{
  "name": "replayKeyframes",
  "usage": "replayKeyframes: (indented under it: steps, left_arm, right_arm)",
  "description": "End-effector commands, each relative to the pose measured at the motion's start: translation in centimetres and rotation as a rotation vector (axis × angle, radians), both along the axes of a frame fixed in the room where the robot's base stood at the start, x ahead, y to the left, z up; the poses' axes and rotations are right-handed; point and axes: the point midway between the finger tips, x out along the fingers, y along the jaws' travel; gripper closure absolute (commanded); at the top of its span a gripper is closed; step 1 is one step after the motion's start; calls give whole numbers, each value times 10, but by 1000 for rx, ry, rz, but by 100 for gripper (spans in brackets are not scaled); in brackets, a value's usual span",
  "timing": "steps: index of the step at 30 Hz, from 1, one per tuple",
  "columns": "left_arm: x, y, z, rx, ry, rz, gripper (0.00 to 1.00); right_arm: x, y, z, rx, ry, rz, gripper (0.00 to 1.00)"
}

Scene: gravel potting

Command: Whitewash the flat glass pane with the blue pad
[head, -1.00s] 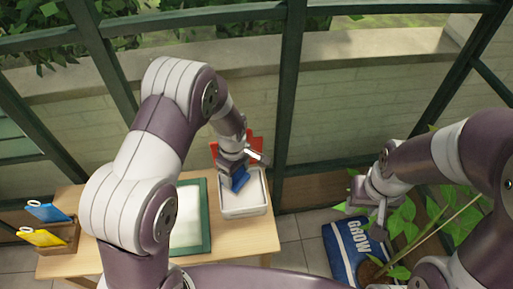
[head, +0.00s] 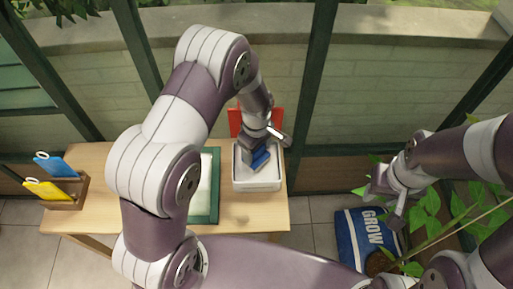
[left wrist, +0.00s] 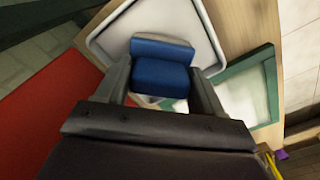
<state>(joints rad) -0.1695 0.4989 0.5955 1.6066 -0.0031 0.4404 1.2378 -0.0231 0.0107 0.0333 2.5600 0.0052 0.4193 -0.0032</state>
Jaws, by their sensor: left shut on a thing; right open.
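My left gripper (head: 258,143) is shut on the blue pad (head: 261,159), over or inside the white tray (head: 257,186) on the table. In the left wrist view the pad (left wrist: 162,72) sits between the fingers with the tray rim (left wrist: 108,28) around it. I cannot tell whether the pad touches the tray's contents. The flat glass pane, whitish in a green frame (head: 208,219), lies left of the tray, partly hidden by my left arm. Its frame (left wrist: 270,90) also shows in the left wrist view. My right gripper (head: 385,200) is open and empty, off the table's right side.
A wooden holder (head: 72,198) with blue (head: 54,166) and yellow (head: 45,191) handled tools stands at the table's left. A red panel (head: 236,122) is behind the tray. A GROW bag (head: 358,240) and a leafy plant (head: 425,215) are on the floor at right.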

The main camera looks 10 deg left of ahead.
Motion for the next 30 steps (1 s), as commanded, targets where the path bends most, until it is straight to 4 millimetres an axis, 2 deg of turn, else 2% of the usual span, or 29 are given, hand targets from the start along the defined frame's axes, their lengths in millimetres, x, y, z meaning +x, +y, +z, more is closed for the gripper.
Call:
replayKeyframes:
  steps: [30]
  left_arm:
    - [0,0,-7,0,0,0,56]
  right_arm:
    - [0,0,-4,0,0,0,57]
